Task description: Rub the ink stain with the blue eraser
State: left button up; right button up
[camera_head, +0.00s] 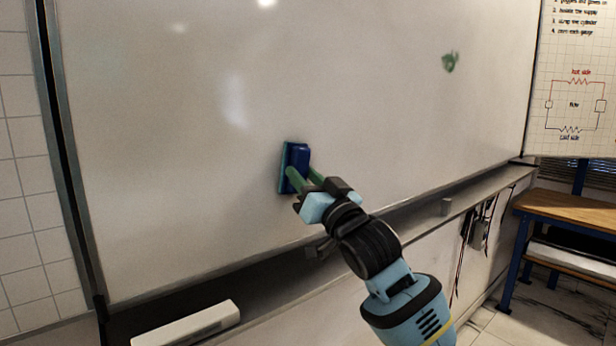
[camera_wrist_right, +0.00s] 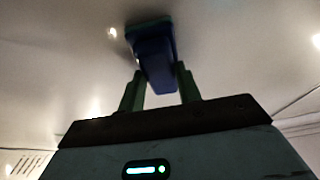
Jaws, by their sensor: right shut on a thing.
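The blue eraser (camera_head: 301,158) has a teal pad facing the whiteboard. It is at the board's lower middle, and it also shows in the right wrist view (camera_wrist_right: 155,62). My right gripper (camera_head: 305,180) is shut on the eraser, with its green fingers on either side of it. The pad is at or very near the board; I cannot tell whether it touches. The ink stain (camera_head: 450,62) is a small dark green smudge on the upper right of the whiteboard (camera_head: 350,60), well up and right of the eraser. My left gripper is not in view.
A white box-like object (camera_head: 186,326) is at the lower left. A wooden bench (camera_head: 570,208) stands at the right. The board between eraser and stain is clear.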

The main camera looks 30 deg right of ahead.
jog(key=shift+r, duration=0.35)
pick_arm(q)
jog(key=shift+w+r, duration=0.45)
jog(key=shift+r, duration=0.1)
pick_arm(e)
jog(key=shift+d, duration=0.1)
